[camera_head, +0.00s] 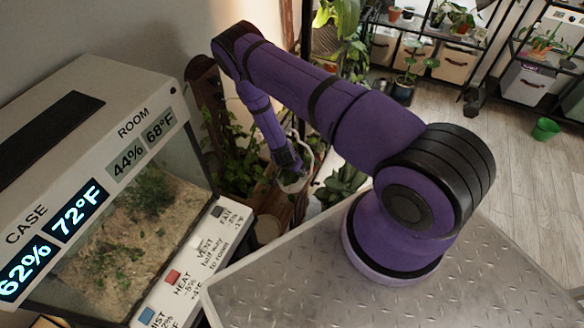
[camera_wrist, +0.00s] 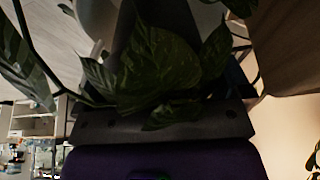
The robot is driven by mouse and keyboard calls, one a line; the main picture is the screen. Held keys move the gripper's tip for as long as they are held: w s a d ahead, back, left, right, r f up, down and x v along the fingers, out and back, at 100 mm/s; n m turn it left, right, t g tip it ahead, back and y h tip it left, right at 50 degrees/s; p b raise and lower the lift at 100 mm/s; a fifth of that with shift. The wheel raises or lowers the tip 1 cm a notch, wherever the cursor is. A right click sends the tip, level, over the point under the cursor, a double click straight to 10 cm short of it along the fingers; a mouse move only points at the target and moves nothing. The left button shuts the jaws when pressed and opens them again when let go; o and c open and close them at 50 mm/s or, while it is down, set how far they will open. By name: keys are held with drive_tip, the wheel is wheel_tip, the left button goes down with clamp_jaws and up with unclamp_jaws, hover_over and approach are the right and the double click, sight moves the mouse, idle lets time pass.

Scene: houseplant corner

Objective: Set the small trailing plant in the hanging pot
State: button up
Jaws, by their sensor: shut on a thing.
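The small trailing plant (camera_wrist: 155,65) has green, pale-flecked leaves and fills the middle of the wrist view, right in front of my gripper's grey palm bar. My gripper (camera_head: 288,162) points down at the middle of the head view and is shut on this plant. The leaves hide most of the fingers and the exact grip. A pale rounded pot (camera_head: 293,184), which looks like the hanging pot, shows just below and around my gripper. I cannot tell whether the plant is inside it or above it. A pale grey curved surface (camera_wrist: 98,18) shows at the top of the wrist view.
A glass terrarium case (camera_head: 100,130) with labelled controls stands close on the left. Leafy plants (camera_head: 235,160) and dark wooden boards are behind my gripper. Shelves with white bins (camera_head: 455,62) stand at the back right. A green pot (camera_head: 545,129) is on the open wooden floor.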

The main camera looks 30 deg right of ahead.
drive_tip(key=shift+f, duration=0.4)
drive_tip(key=shift+f, duration=0.2)
drive_tip(key=o, duration=0.7)
drive_tip(key=v, duration=1.3)
drive_tip(key=shift+w+d+r, duration=0.15)
drive_tip(key=shift+d+r, duration=0.1)
